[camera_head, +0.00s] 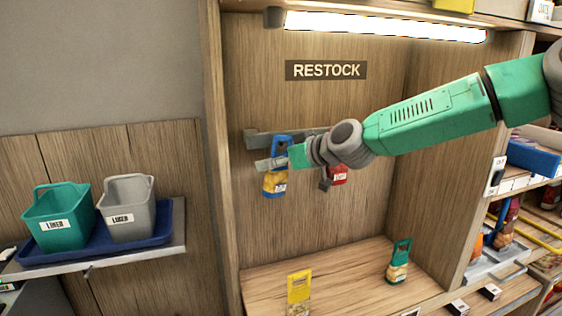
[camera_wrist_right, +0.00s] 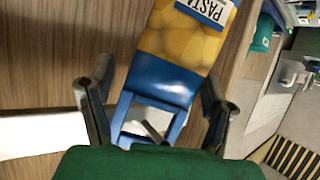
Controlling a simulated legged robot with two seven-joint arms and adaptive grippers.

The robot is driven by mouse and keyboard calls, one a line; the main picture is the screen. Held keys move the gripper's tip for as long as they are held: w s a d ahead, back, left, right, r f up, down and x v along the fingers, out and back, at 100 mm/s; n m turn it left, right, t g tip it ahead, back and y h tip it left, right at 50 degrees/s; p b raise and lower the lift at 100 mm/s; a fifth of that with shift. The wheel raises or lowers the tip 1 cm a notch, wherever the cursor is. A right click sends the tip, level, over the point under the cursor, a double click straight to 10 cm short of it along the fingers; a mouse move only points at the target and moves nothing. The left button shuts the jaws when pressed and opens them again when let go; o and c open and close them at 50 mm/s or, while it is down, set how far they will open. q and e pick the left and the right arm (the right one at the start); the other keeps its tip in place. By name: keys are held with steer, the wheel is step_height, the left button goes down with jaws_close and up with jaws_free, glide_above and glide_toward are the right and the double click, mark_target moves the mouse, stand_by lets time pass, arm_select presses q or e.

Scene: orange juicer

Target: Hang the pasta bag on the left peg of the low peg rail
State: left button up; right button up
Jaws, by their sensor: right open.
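The pasta bag (camera_head: 275,183), yellow with a blue base, label and blue loop handle, is at the left part of the grey low peg rail (camera_head: 262,137). In the right wrist view the pasta bag (camera_wrist_right: 180,45) shows its PASTA label, and a short grey peg (camera_wrist_right: 152,132) shows within the handle's opening. The bag appears to hang from it. My right gripper (camera_head: 275,163) is at the handle; in the wrist view the right gripper (camera_wrist_right: 156,80) is open, with one finger on each side of the blue handle. My left gripper is not in view.
A red item (camera_head: 338,175) hangs farther right on the rail, partly behind my right arm. A green-handled bag (camera_head: 398,265) and a yellow box (camera_head: 299,288) stand on the shelf below. Teal (camera_head: 58,218) and grey (camera_head: 128,208) bins sit in a blue tray at left.

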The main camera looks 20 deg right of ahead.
steer(key=shift+s+r, duration=0.15)
steer(key=w+d+f+v, duration=0.1)
steer(key=d+v, duration=0.1)
steer(key=v, duration=0.9)
steer(key=s+a+f+m+g+h+b, duration=0.15)
steer(key=s+f, duration=0.25)
steer(key=f, duration=0.7)
steer(key=s+a+f+m+g+b, duration=0.15)
steer(key=s+f, duration=0.35)
steer(key=f, duration=0.5)
steer(key=s+a+f+g+h+b, duration=0.15)
steer(key=s+f, duration=0.25)
steer(key=f, duration=0.7)
arm_select(q)
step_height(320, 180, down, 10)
steer(key=b, duration=0.6)
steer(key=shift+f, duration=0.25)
arm_select(e)
steer(key=s+d+f+m+g+h, duration=0.1)
steer(key=s+d+f+g+h, duration=0.1)
steer(key=s+f, duration=0.9)
steer(key=s+d+f+m+g+h, duration=0.1)
steer(key=s+d+f+g, duration=0.3)
steer(key=s+f, duration=0.7)
steer(key=s+h, duration=0.1)
steer(key=s, duration=0.5)
steer(key=shift+s+f+m, duration=0.25)
steer(key=shift+m, duration=0.05)
